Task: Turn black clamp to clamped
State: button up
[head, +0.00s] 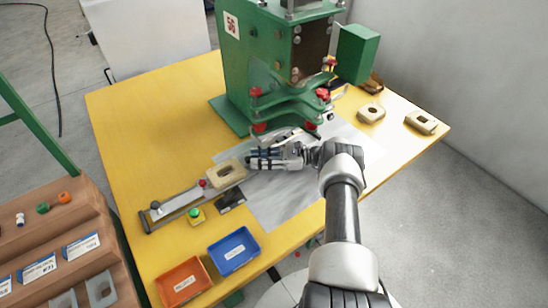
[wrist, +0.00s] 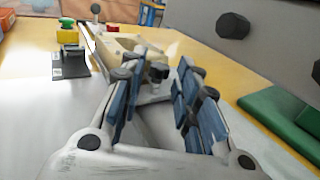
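A small black knob, which looks like the black clamp (wrist: 158,70), stands at the near end of the slide fixture in the wrist view. It shows in the gap between my fingertips, just beyond or between them; I cannot tell if they touch it. Which way it is turned is unclear. In the head view it is hidden by my gripper (head: 254,160). My gripper (wrist: 160,85) is open, its blue-padded fingers apart on either side of the knob. A tan block with an oval opening (head: 218,176) lies on the fixture just beyond the fingertips.
The slide rail (head: 178,203) has a red knob (head: 202,183). A green button on a yellow box (head: 195,215) and a black labelled unit (head: 232,204) sit beside it. Orange (head: 182,283) and blue (head: 234,251) trays stand in front. The green press (head: 258,50) rises behind my gripper.

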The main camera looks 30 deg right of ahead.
jog(key=v, duration=1)
jog(key=shift+s+d+f, duration=0.1)
jog(key=shift+s+d, duration=0.05)
jog(key=shift+s, duration=0.05)
